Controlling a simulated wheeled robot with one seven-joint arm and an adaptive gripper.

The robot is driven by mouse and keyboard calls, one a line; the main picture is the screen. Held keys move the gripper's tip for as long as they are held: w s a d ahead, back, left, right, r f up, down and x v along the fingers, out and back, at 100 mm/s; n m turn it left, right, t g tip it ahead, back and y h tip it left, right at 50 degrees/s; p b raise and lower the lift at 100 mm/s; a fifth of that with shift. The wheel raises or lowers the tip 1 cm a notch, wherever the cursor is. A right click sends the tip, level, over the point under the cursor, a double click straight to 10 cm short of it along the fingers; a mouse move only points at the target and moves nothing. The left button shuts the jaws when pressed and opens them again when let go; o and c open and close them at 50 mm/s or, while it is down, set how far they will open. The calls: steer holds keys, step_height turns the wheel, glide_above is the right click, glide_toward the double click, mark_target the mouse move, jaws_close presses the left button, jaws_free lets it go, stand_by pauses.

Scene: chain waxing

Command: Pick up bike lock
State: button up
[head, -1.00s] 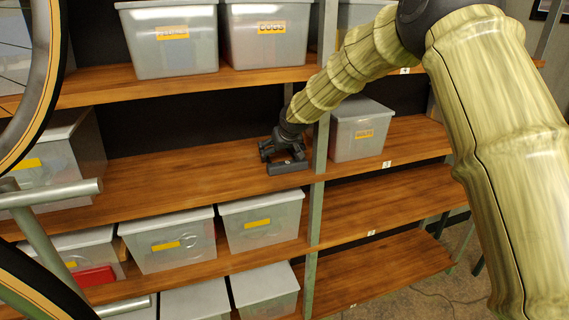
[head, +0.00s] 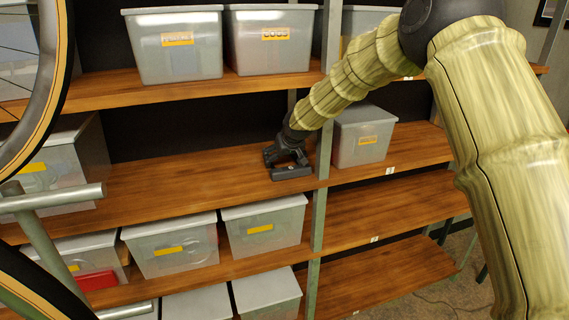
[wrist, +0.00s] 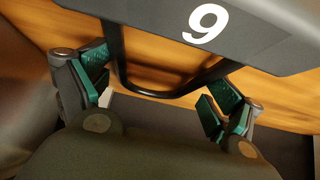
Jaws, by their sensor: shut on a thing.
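The bike lock (head: 292,173) is a dark U-shaped lock with a thick straight bar. It is at the front of the middle wooden shelf, just left of a metal post. I cannot tell whether it touches the wood. My gripper (head: 285,156) is right at it, coming down from the upper right. In the wrist view the lock's bar (wrist: 265,35) carries a white "9", and its curved shackle lies between the green-padded fingers of my gripper (wrist: 160,84). The gripper is shut on the lock. The exact contact is partly hidden.
A lidded bin (head: 362,138) stands right of the metal post (head: 325,120). Labelled bins (head: 175,45) fill the shelf above, and more bins (head: 264,226) stand below. A bicycle wheel (head: 50,90) is at the left edge.

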steer(key=shift+r+b, duration=0.4)
steer(key=shift+r, duration=1.2)
steer(key=shift+s+r, duration=0.15)
steer(key=shift+r, duration=0.05)
steer(key=s+d+b, duration=0.1)
steer(key=s+d, duration=0.1)
steer(key=s, duration=0.6)
steer(key=s+d+b, duration=0.2)
steer(key=s+d, duration=0.1)
steer(key=s, duration=0.5)
steer(key=shift+s+d, duration=0.3)
steer(key=shift+s, duration=0.1)
